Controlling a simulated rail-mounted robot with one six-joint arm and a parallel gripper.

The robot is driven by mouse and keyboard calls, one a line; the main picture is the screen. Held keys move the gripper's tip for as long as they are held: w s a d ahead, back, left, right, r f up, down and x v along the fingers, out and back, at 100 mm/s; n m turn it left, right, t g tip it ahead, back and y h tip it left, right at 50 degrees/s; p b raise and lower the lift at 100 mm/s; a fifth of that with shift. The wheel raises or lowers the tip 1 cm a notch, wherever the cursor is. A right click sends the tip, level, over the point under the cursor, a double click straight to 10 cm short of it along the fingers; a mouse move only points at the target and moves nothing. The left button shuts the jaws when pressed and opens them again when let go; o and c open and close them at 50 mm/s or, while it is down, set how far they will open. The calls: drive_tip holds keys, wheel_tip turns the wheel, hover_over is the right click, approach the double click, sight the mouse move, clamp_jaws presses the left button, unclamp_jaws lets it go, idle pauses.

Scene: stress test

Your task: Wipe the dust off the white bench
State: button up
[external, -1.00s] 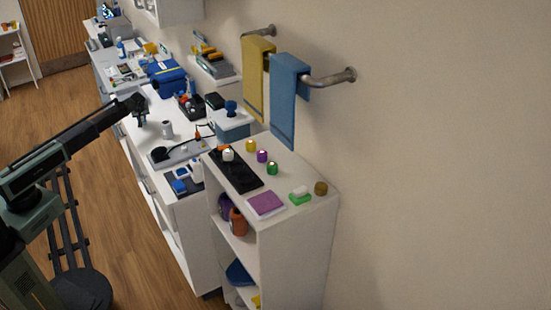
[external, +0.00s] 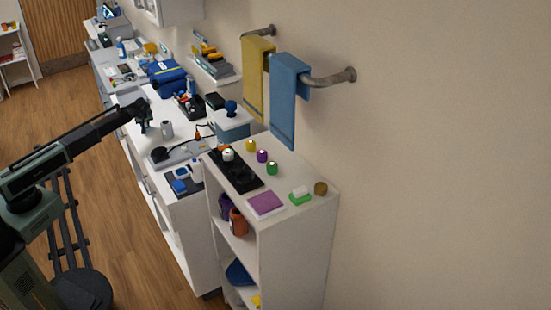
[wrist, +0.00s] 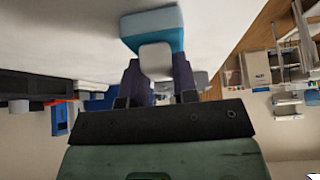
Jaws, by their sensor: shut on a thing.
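My gripper (external: 144,129) is over the white bench (external: 160,112), near its front edge. In the wrist view my gripper (wrist: 157,78) is shut on a light-blue block with a white grip (wrist: 152,26). The block is against or very close to the pale bench top (wrist: 55,35); I cannot tell whether it touches. The block is too small to make out in the external view. I cannot make out dust on the bench in either view.
A grey-white cup (external: 167,130) stands just right of my gripper. A blue bag (external: 168,76), a dark bin (external: 190,106) and a grey tray with cables (external: 180,153) are also on the bench. The bench around my gripper is mostly bare.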

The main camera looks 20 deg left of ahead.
drive_tip(key=shift+s+d, duration=0.25)
drive_tip(key=shift+d, duration=0.15)
drive_tip(key=shift+f, duration=0.15)
drive_tip(key=shift+s, duration=0.1)
drive_tip(key=shift+w+a+r, duration=0.1)
drive_tip(key=shift+w+a, duration=0.65)
drive_tip(key=shift+a, duration=0.3)
drive_tip(key=shift+w+a+r, duration=0.1)
drive_tip(key=shift+w+a, duration=0.65)
drive_tip(key=shift+a, duration=0.3)
drive_tip(key=shift+w+a+r, duration=0.1)
drive_tip(key=shift+w+a, duration=0.65)
drive_tip(key=shift+a, duration=0.3)
drive_tip(key=shift+w+a+f, duration=0.1)
drive_tip(key=shift+w+a, duration=0.45)
drive_tip(key=shift+a, duration=0.25)
drive_tip(key=shift+w+a+f, duration=0.1)
drive_tip(key=shift+w+a, duration=0.45)
drive_tip(key=shift+a, duration=0.25)
wheel_tip(320, 180, up, 6)
drive_tip(key=p, duration=0.5)
drive_tip(key=shift+p, duration=0.4)
